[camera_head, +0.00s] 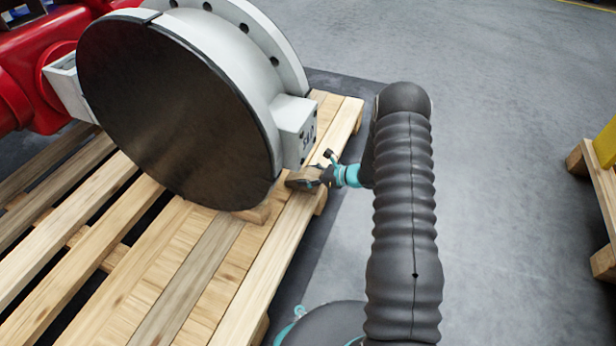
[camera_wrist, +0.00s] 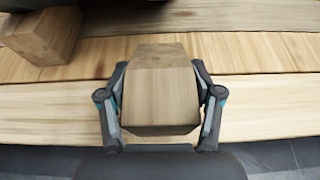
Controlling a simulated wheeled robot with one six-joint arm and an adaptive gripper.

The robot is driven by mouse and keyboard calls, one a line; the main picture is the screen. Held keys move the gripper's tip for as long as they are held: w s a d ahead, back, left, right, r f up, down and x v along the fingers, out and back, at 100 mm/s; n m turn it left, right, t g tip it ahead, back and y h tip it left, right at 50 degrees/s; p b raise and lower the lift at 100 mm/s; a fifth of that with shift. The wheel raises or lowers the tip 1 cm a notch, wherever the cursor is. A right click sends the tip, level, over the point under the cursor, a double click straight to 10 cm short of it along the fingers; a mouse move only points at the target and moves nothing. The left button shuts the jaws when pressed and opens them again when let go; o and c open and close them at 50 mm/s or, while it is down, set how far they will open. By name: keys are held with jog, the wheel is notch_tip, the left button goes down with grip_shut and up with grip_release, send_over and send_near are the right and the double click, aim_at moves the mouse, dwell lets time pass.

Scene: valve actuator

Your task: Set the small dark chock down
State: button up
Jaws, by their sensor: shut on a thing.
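The small dark chock (camera_wrist: 160,98) is a brown wooden block with a sloping top face. My gripper (camera_wrist: 159,78) is shut on it, one finger against each side. In the head view the chock (camera_head: 303,179) is at the right edge of the pallet (camera_head: 272,262), just below the valve's lettered grey block. I cannot tell whether its underside touches the planks. My gripper (camera_head: 325,176) reaches it from the right.
The large valve (camera_head: 175,115), with a dark disc and grey flange, lies over the pallet. Another wooden block (camera_head: 254,213) sits under its rim; it also shows at the upper left in the wrist view (camera_wrist: 45,38). Grey floor lies right of the pallet.

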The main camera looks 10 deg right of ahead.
jog(key=shift+f, duration=0.15)
jog(key=o, duration=1.4)
jog(key=shift+o, duration=0.2)
jog(key=shift+r, duration=0.2)
